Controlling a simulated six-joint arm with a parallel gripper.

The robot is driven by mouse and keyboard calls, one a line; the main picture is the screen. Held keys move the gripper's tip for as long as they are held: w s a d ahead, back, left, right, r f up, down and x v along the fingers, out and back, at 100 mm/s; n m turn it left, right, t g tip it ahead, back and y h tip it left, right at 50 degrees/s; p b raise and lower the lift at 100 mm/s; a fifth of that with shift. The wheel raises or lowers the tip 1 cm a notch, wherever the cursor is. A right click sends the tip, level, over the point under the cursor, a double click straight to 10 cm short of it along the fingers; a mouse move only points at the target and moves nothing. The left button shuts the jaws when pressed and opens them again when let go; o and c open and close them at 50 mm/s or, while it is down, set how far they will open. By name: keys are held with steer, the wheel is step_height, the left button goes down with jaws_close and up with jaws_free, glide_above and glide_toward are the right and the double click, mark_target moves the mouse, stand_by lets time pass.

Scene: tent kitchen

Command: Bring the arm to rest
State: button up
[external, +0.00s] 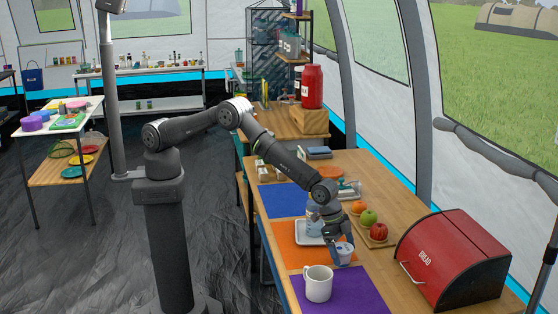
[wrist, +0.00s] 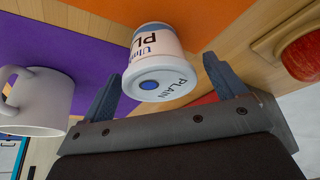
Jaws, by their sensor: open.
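My gripper (external: 341,243) is low over the table, and its fingers are open. In the wrist view the two fingers of my gripper (wrist: 159,66) are spread on either side of a white tub (wrist: 160,50), with visible room at both sides. The tub has a lid marked PLAIN with a blue dot. In the external view the tub (external: 345,254) is right below my gripper, partly hidden by it, near the orange mat (external: 290,252) and the purple mat (external: 345,292). My arm is bent out over the table.
A white mug (external: 318,284) stands on the purple mat, left of the fingers in the wrist view. A white tray (external: 302,240) is on the orange mat. Fruit, including a red apple (external: 378,231), lies on a board behind. A red bread box (external: 452,262) fills the right.

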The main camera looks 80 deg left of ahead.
steer(key=shift+x, duration=0.85)
steer(key=r, duration=0.4)
steer(key=shift+s+r, duration=0.25)
steer(key=shift+r, duration=0.15)
steer(key=s+d+r, duration=0.3)
steer(key=s+r, duration=0.4)
steer(key=s, duration=0.4)
steer(key=s+a, duration=0.3)
steer(key=s, duration=1.1)
steer(key=w+a+f, duration=0.1)
steer(key=w+f, duration=0.5)
steer(key=w, duration=0.2)
steer(key=shift+w+a+n, duration=0.3)
steer(key=shift+a, duration=0.05)
